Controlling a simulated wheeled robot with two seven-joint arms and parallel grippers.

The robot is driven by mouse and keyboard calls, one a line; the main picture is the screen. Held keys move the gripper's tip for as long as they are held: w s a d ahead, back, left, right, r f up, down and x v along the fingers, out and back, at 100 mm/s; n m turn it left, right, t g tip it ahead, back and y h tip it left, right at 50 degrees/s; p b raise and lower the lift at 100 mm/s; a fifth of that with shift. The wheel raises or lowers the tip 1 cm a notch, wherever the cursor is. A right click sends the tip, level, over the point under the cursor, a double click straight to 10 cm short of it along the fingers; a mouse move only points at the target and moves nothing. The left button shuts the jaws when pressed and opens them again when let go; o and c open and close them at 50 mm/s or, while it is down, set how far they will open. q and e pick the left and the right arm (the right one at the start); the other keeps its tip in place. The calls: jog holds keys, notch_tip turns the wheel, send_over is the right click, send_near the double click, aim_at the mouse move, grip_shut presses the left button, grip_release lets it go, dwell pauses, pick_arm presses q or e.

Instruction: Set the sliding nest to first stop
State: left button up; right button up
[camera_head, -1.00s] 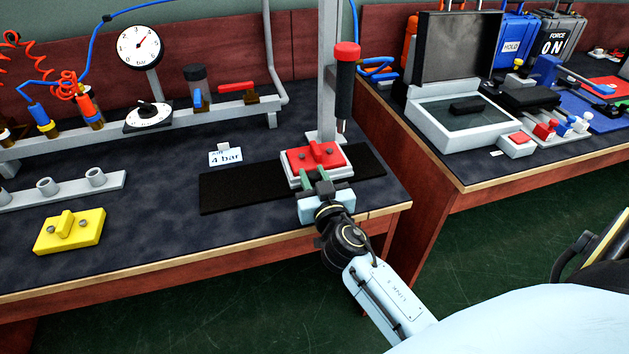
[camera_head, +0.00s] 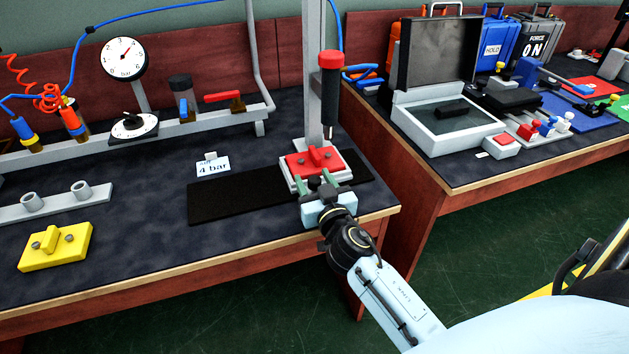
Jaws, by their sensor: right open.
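The sliding nest (camera_head: 291,168) is a pale grey plate carrying a red block with a raised rib. It sits on the black track (camera_head: 235,199), toward its right end, in front of the press column and a little left of the red-capped press tool (camera_head: 331,85). My right gripper (camera_head: 318,184) is open at the nest's front edge, its green-tipped fingers apart. Whether the fingers touch the nest cannot be told. My left gripper is not in view.
A yellow block (camera_head: 55,247) lies at the front left beside a grey rail (camera_head: 55,200) with sockets. A "4 bar" card (camera_head: 213,167) stands behind the track. A gauge (camera_head: 124,58) and valves are behind. A second bench with an open case (camera_head: 445,125) stands right.

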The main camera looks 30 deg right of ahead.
jog(key=v, duration=1.3)
jog(key=shift+s, duration=0.2)
